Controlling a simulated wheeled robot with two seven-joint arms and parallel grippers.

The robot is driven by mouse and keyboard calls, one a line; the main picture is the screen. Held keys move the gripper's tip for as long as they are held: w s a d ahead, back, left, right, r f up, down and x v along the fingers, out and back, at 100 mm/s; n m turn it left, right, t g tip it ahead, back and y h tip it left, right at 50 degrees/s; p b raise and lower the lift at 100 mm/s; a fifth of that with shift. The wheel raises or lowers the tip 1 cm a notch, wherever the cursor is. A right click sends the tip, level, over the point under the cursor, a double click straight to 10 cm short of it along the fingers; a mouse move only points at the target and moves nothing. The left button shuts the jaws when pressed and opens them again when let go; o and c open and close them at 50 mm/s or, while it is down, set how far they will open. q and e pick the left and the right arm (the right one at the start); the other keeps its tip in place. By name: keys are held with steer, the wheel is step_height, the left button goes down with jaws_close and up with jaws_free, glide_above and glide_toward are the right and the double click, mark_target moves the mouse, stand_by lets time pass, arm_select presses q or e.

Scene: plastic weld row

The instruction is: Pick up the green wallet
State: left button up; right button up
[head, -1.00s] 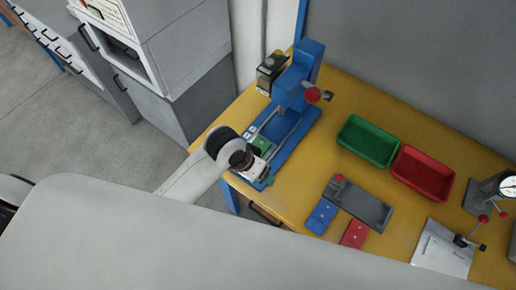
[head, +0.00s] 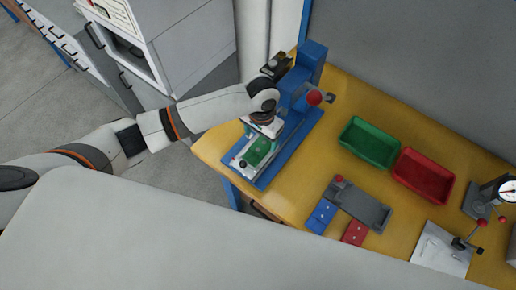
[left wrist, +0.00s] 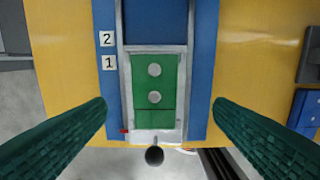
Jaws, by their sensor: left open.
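The green wallet (head: 257,152) lies flat in the metal slide tray at the front of the blue press. In the left wrist view the green wallet (left wrist: 155,78) shows two round pale studs and a seam near its lower end. My left gripper (head: 263,134) is above the tray, near the wallet's far end in the head view. Its two dark green fingers are spread wide, one on each side of the wallet in the left wrist view, with nothing between them held. My right gripper is not in view.
The blue press (head: 312,62) with a red knob stands just behind my left gripper. A green bin (head: 369,142) and a red bin (head: 422,175) are to the right. A grey fixture (head: 358,205), blue plate (head: 321,216) and red plate (head: 354,232) lie nearer the front.

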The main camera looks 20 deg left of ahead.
mark_target(258, 150)
arm_select(q)
steer(key=f, duration=0.2)
steer(key=f+p, duration=0.1)
steer(key=f, duration=0.2)
steer(key=shift+s+a+f+p, duration=0.2)
steer(key=shift+a+f+p, duration=0.1)
steer(key=shift+a, duration=0.1)
steer(key=shift+f, duration=0.35)
steer(key=shift+c, duration=0.4)
steer(key=c, duration=1)
